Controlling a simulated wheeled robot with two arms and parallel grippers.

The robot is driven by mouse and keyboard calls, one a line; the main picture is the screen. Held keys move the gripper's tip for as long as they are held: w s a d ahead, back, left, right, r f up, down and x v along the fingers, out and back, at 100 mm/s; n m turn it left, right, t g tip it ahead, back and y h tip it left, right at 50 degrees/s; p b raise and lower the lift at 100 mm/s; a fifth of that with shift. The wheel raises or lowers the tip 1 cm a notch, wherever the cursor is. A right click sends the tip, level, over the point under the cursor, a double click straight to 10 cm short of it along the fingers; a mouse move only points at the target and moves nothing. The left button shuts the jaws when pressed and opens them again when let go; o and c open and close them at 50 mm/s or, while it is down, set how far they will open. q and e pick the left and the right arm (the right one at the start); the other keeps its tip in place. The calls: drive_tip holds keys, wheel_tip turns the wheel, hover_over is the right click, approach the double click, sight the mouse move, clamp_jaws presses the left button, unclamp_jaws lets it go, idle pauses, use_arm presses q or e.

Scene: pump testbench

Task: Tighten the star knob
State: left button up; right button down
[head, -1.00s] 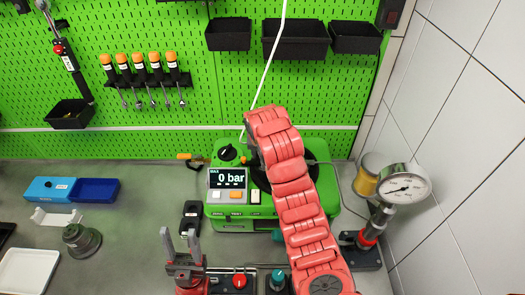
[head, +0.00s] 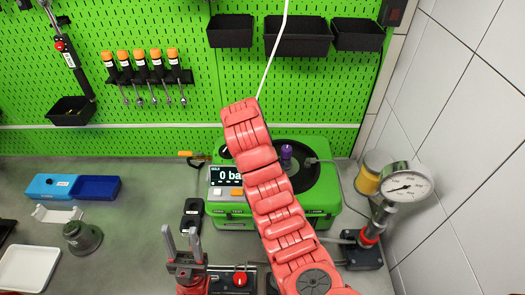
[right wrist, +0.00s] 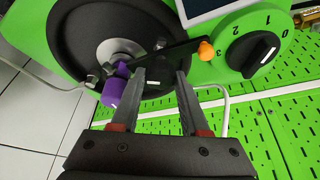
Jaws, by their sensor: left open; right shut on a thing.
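A purple knob (head: 287,152) stands on the round black disc (head: 311,186) of the green pump unit. In the right wrist view the purple knob (right wrist: 115,90) is left of the fingers, with a darker lobed part beside it. A black lever (right wrist: 180,53) with an orange end passes across the tips of my right gripper (right wrist: 161,72). The gripper seems shut on this lever, but the contact is unclear. In the head view my right arm hides its own gripper. My left gripper (head: 182,240) is open, empty, upright at the front.
The display (head: 226,175) reads 0 bar, partly covered by my right arm. A black dial (right wrist: 252,52) is beside the lever. A pressure gauge (head: 402,186) stands right, a red knob (head: 240,279) in front.

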idle(0.3)
drive_tip(key=shift+c, duration=2)
unclamp_jaws()
drive_tip(key=p+v, duration=0.3)
drive_tip(key=shift+w, duration=0.1)
drive_tip(key=b+v, duration=0.3)
drive_tip(key=v, duration=1.1)
drive_tip(key=shift+r, duration=0.25)
